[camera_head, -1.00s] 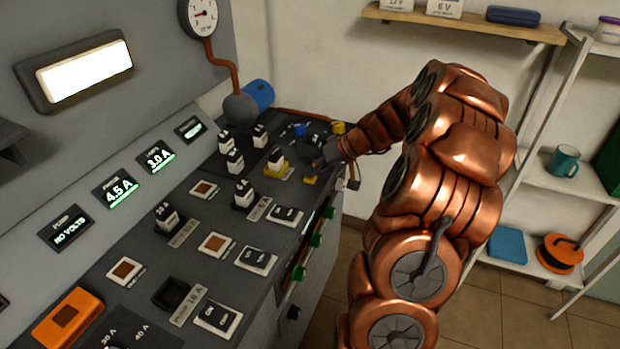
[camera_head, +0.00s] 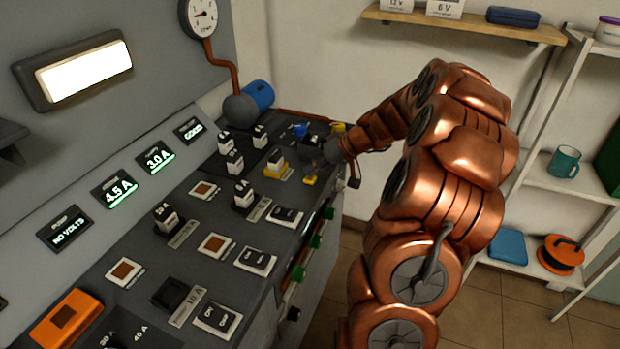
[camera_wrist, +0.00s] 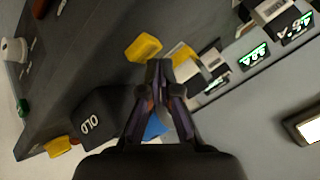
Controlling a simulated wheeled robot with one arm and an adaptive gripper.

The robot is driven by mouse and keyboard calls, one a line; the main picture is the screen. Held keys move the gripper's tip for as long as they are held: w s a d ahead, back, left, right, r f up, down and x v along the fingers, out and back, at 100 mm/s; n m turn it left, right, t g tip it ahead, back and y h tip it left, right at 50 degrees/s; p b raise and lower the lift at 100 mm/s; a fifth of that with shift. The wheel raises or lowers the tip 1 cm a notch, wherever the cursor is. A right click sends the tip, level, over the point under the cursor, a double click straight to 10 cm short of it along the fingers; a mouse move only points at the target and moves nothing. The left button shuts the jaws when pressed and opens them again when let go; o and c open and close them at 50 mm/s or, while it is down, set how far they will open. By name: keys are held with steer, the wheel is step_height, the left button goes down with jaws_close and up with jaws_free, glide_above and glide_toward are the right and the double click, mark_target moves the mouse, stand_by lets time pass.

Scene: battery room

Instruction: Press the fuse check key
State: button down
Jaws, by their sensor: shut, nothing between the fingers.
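A small yellow key (camera_head: 310,180) sits on the dark panel near its right edge; it also shows in the wrist view (camera_wrist: 144,47). No label on it is readable. My gripper (camera_head: 311,164) is shut and empty, with its fingers pointing down just behind the key. In the wrist view my fingertips (camera_wrist: 160,70) are between this key and a second yellow piece (camera_wrist: 183,54) at the base of a fuse. Whether the tips touch the key I cannot tell. A small display (camera_head: 189,129) on the sloped face reads GOOD.
Several black-and-white fuses, such as one fuse (camera_head: 235,161), stand left of my gripper. A black block marked OLD (camera_wrist: 92,122) is close beside my fingers. A blue cylinder (camera_head: 258,95) lies behind. White shelves (camera_head: 540,184) stand at the right.

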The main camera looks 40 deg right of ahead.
mark_target(312, 178)
steer(key=shift+r, duration=0.35)
steer(key=shift+r, duration=0.1)
steer(key=shift+r+p, duration=0.4)
steer(key=shift+r, duration=2)
steer(key=shift+a, duration=0.1)
